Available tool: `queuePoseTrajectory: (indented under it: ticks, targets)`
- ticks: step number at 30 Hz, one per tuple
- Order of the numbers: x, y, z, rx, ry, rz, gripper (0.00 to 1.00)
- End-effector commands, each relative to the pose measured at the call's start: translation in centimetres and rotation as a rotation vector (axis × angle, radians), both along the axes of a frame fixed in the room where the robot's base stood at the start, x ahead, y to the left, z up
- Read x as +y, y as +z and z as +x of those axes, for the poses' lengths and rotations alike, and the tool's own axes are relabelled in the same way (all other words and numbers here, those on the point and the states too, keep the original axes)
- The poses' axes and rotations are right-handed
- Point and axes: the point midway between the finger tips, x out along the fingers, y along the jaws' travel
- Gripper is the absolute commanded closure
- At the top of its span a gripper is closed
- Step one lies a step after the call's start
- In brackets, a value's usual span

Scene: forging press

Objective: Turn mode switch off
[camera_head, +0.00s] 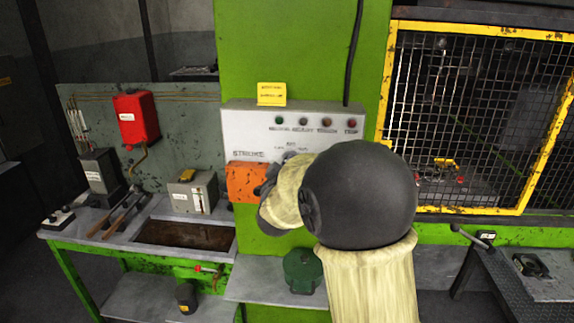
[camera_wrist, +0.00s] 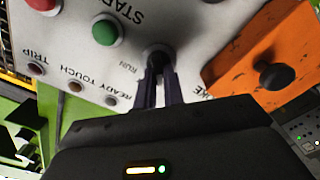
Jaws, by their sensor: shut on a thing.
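The mode switch (camera_wrist: 157,54) is a small dark knob on the white control panel, with the word RUN printed beside it in the wrist view. My gripper (camera_wrist: 160,78) is shut on the switch, its two dark fingers on either side of it. The fingers hide part of the knob, so its exact pointing direction is hard to tell. In the head view the panel (camera_head: 237,125) is on a green press column, and my arm covers the switch and my fingers.
A green START button (camera_wrist: 105,31) and a red button (camera_wrist: 42,4) are close to the switch. An orange plate (camera_wrist: 235,78) with a black knob (camera_wrist: 277,76) is beside it. A yellow-framed mesh guard (camera_head: 393,100) stands right; a bench (camera_head: 75,228) stands left.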

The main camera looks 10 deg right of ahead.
Motion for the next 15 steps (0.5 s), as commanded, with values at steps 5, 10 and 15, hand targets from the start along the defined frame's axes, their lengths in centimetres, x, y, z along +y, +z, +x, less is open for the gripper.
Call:
queuePoseTrajectory:
  ticks: [5, 10, 15]
  targets:
    - [-0.13, -0.66, -0.07, 0.015, -0.002, 0.001, 0.84]
    - [-0.07, -0.42, -0.04, 0.009, -0.001, 0.001, 0.68]
    - [-0.01, -0.24, -0.03, 0.006, 0.0, 0.001, 0.68]
